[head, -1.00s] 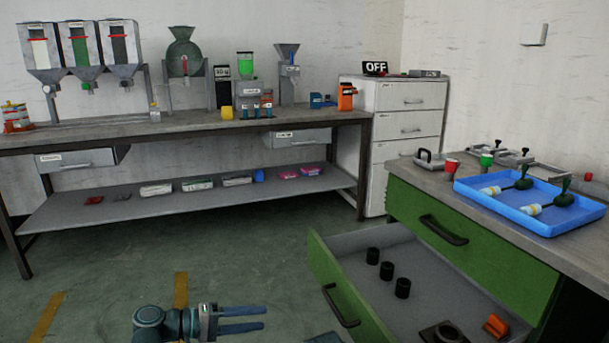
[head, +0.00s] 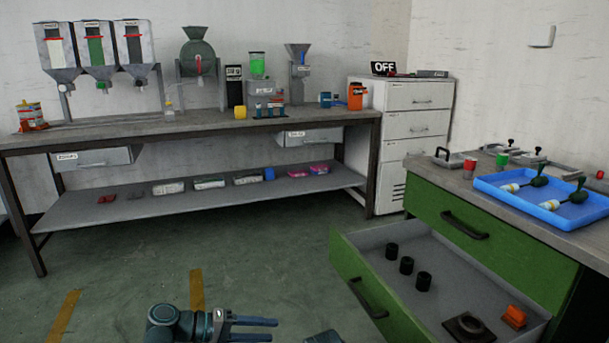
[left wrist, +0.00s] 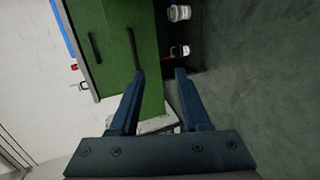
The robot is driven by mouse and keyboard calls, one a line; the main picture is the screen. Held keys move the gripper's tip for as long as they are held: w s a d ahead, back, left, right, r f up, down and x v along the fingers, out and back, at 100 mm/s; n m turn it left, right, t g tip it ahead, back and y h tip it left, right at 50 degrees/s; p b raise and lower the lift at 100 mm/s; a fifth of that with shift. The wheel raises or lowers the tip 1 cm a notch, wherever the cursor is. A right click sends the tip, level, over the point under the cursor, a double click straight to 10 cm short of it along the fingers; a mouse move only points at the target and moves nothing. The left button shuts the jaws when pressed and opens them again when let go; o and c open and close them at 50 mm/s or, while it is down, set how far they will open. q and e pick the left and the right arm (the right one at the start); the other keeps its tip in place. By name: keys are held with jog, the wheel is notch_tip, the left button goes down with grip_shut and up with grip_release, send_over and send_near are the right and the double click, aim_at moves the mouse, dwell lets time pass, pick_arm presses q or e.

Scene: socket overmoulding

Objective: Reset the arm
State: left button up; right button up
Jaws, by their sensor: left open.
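My left gripper (head: 252,329) is low in the head view, in front of the open drawer and above the green floor. Its two blue fingers point right, apart, with nothing between them. In the left wrist view the gripper (left wrist: 160,75) is open, with the green cabinet (left wrist: 118,45) beyond its fingers.
The open green drawer (head: 377,300) juts into the room, holding several black cylinders and an orange piece (head: 514,317). A blue tray (head: 560,220) sits on the cabinet top. A long workbench (head: 190,131) stands at the back wall. Floor between is clear.

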pick_arm(q)
jog(key=s+d+f+m+g+y+p, duration=0.5)
jog(key=s+f+m+y+p, duration=0.15)
jog(key=s+y, duration=0.4)
notch_tip(320, 180, up, 39)
jog(key=s+a+y+p, duration=0.1)
jog(key=y+p, duration=0.3)
jog(key=p, duration=3.6)
jog(key=shift+a+t, duration=0.25)
jog(key=shift+t, duration=0.15)
jog(key=shift+m, duration=0.25)
